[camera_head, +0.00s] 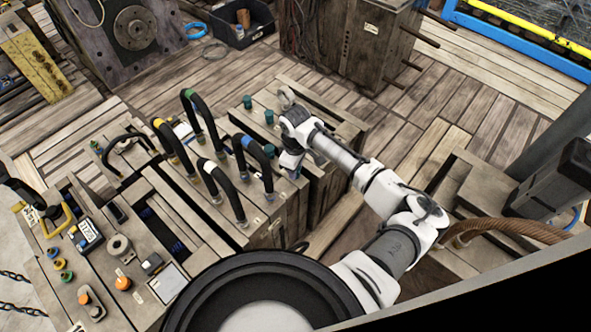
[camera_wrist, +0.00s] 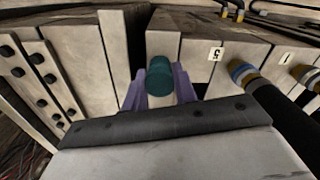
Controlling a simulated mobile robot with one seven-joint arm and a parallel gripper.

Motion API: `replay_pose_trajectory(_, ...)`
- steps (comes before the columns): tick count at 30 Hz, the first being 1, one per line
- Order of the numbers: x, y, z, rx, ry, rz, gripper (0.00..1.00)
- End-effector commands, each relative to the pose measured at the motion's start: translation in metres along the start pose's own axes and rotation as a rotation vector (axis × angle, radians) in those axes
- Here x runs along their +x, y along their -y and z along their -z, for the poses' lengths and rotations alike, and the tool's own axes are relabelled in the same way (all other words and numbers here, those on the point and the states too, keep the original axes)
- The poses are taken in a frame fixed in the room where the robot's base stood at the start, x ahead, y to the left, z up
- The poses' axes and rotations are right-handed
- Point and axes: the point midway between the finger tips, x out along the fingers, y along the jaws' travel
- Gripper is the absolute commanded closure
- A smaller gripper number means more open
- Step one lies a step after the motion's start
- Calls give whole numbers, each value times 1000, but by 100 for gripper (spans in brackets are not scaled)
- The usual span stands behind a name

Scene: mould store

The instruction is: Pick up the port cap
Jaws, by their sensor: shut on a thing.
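A teal port cap (camera_wrist: 159,75) stands between the purple fingers of my gripper (camera_wrist: 160,92) in the wrist view. The fingers are shut on it, one on each side, and a paler part shows below its teal end. In the head view my gripper (camera_head: 291,163) points down over the wooden block, beside the blue-banded hose. Other teal caps stand on the block: one at the back (camera_head: 247,102), one nearer (camera_head: 269,117). Whether the held cap is still seated or lifted I cannot tell.
Black looped hoses with a blue band (camera_head: 246,142), a green band (camera_head: 187,94) and yellow bands (camera_head: 157,122) rise close to the left of my gripper. A gap separates the blocks. Open plank floor (camera_head: 420,150) lies to the right.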

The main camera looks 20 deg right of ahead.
Motion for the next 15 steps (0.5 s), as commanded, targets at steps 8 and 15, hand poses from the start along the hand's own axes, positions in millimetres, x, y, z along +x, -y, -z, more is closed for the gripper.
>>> replay_pose_trajectory(8,-4,0,0,0,-1,-1,100)
replay_pose_trajectory(15,-30,0,0,-2,-3,-2,100)
